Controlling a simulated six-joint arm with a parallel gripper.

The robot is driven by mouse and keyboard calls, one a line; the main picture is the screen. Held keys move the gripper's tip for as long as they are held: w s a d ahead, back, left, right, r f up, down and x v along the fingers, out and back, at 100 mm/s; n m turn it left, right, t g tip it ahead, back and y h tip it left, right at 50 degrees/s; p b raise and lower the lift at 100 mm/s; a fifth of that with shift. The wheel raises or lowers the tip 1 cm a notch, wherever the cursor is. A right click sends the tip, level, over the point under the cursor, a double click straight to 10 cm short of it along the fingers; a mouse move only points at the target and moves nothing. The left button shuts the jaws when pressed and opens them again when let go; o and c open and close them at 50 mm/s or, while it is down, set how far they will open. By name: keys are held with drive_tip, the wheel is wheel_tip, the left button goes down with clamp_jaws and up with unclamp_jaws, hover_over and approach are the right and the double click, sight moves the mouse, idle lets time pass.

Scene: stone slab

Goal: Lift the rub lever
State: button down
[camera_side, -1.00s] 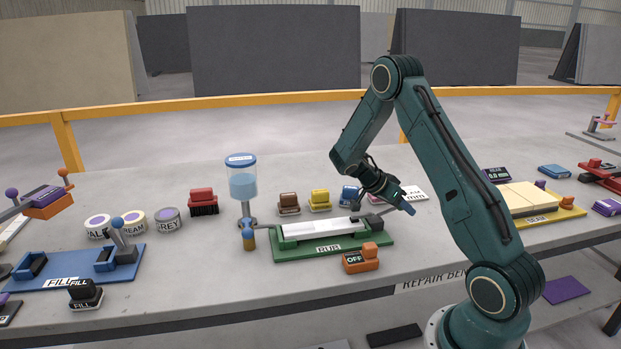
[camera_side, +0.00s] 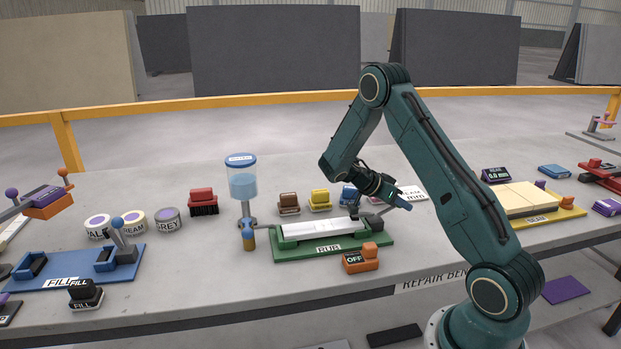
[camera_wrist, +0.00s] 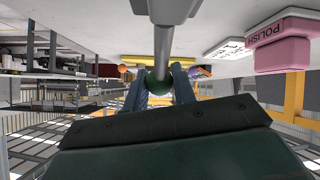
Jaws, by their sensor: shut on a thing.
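The rub lever is a grey rod (camera_wrist: 163,45) ending in a green ball knob (camera_wrist: 158,84). In the side view the rod slants up to the right from the station's right end, and its knob is hidden by my gripper (camera_side: 402,200). In the wrist view my gripper (camera_wrist: 159,92) has its two fingers on either side of the knob, shut on it.
An orange OFF block (camera_side: 360,260) sits at the base's front edge. A blue-filled dispenser (camera_side: 242,185) stands to the left. Brown (camera_side: 288,203), yellow (camera_side: 320,200) and blue (camera_side: 349,195) blocks stand behind. A pink POLISH block (camera_wrist: 283,45) shows in the wrist view.

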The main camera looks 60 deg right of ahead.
drive_tip(key=c, duration=1.2)
unclamp_jaws()
drive_tip(key=shift+o, duration=0.2)
drive_tip(key=shift+w+a, duration=0.1)
drive_tip(key=v, duration=1.3)
drive_tip(key=shift+a+r, duration=0.2)
drive_tip(key=shift+r, duration=0.05)
drive_tip(key=shift+w, duration=0.15)
